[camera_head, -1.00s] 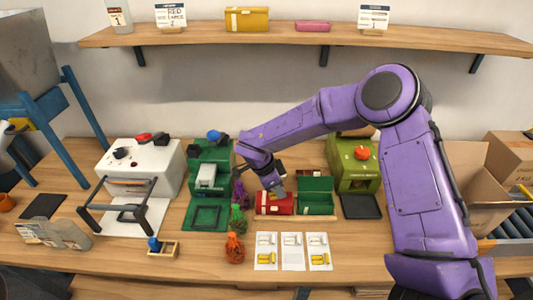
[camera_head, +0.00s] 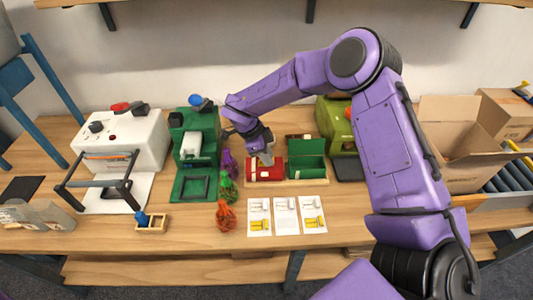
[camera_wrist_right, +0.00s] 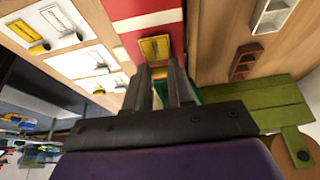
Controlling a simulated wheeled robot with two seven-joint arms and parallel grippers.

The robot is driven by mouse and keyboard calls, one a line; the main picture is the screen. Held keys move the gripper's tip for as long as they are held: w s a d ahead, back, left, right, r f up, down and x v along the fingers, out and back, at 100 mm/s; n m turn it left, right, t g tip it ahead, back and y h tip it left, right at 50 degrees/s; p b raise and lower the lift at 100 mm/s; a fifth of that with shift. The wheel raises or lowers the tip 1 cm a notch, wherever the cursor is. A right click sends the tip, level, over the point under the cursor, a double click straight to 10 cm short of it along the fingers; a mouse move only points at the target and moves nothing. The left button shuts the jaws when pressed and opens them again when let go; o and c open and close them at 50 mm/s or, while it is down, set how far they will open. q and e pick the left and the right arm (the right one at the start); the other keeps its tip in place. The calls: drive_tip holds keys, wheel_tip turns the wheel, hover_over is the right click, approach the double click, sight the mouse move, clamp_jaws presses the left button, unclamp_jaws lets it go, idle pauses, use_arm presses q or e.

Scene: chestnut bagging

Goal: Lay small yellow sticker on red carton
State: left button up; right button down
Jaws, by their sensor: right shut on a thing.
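The red carton (camera_head: 265,174) lies closed on a wooden tray in the middle of the table; it shows as red with pale bands in the right wrist view (camera_wrist_right: 140,12). My right gripper (camera_head: 266,160) points down over the carton. In the wrist view its fingers (camera_wrist_right: 165,72) are close together, with the small yellow sticker (camera_wrist_right: 155,48) at their tips, against the red surface. I cannot tell whether the sticker touches the carton. My left gripper is not in view.
An open green carton (camera_head: 306,168) sits right of the red one. White sheets (camera_head: 286,216) with yellow and white stickers lie in front. Net bags (camera_head: 226,216) and a green machine (camera_head: 194,140) stand left. My right arm covers part of the right side.

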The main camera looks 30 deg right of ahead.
drive_tip(key=shift+p, duration=0.35)
idle(0.5)
drive_tip(key=c, duration=0.9)
unclamp_jaws()
wheel_tip(320, 180, up, 7)
drive_tip(key=p, duration=0.6)
drive_tip(key=shift+p, duration=0.3)
